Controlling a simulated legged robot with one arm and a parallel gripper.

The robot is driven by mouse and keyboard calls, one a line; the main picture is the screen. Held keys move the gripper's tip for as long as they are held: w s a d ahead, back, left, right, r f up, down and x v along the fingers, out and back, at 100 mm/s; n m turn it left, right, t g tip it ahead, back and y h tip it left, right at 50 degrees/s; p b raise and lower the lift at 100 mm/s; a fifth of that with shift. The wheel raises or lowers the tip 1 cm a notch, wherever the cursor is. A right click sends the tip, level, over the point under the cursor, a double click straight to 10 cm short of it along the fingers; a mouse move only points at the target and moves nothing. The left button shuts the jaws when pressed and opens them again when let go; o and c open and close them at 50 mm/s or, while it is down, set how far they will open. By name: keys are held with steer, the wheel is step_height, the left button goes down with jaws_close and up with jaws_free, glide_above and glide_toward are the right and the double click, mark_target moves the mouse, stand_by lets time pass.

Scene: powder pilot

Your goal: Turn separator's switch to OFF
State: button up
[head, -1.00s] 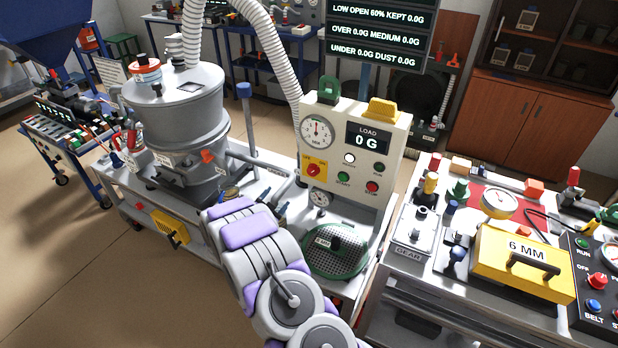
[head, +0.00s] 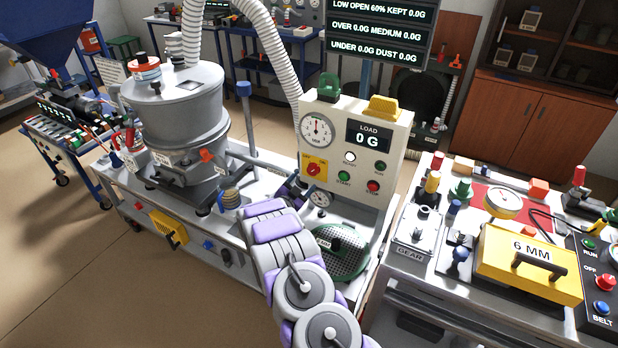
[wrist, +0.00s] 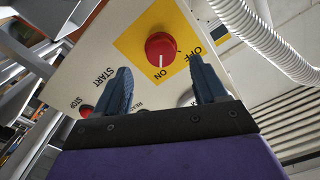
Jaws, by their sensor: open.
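The separator's switch is a red round knob (wrist: 160,46) on a yellow plate (wrist: 178,22), marked ON and OFF in the wrist view. Its white line points to ON. In the head view the red knob (head: 313,169) sits low on the left of the cream control panel (head: 388,115). My gripper (wrist: 162,88) is open and empty. In the wrist view its two blue fingers point toward the panel, one on each side below the knob, without visible contact. In the head view my gripper (head: 296,188) is partly hidden by my arm, close below the knob.
Start (head: 344,175) and stop (head: 373,186) buttons sit right of the knob. The grey separator drum (head: 178,105) stands left. A ribbed hose (wrist: 265,45) passes beside the panel.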

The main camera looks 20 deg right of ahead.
mark_target(311, 172)
steer(key=shift+b+x, duration=0.5)
steer(key=shift+x, duration=2.25)
steer(key=c, duration=1)
